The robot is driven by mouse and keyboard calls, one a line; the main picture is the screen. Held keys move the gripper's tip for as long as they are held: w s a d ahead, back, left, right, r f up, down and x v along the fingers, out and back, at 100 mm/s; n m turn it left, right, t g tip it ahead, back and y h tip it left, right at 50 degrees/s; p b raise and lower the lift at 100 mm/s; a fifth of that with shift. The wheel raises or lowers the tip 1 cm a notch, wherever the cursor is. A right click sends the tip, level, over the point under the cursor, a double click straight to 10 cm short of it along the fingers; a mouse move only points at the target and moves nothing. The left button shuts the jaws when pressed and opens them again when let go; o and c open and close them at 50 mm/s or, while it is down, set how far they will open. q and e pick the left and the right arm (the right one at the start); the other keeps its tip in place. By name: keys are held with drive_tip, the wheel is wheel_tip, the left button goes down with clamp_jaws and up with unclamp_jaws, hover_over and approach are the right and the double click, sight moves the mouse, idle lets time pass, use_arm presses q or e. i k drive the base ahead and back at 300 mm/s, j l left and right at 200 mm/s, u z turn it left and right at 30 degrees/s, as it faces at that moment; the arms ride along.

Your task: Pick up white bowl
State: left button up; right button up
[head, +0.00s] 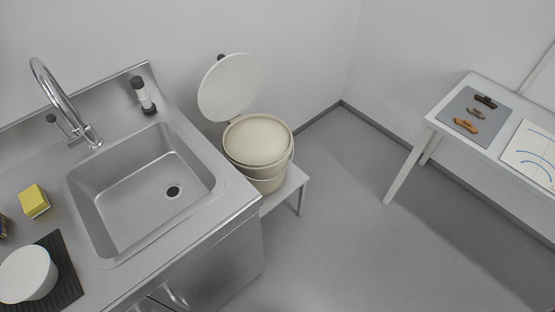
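A white bowl (27,274) sits on a dark ribbed mat (66,270) at the lower left of the head view, on the steel counter left of the sink. Its smooth white round face is toward me; I cannot tell for sure whether it is upside down. Part of it is near the left picture edge. Neither of my grippers is in the head view, and nothing touches the bowl from above.
A steel sink (140,200) with a tall tap (62,100) is beside the mat. A yellow sponge (34,201) and a dispenser (143,97) stand on the counter. A lidded bucket (262,180) is on a low stand. A table (452,106) with sherds is at right. Floor between is clear.

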sight(29, 273)
drive_tip(key=u, duration=2)
drive_tip(key=j+z, duration=0.35)
drive_tip(key=k+j+z, duration=0.15)
drive_tip(key=z, duration=0.25)
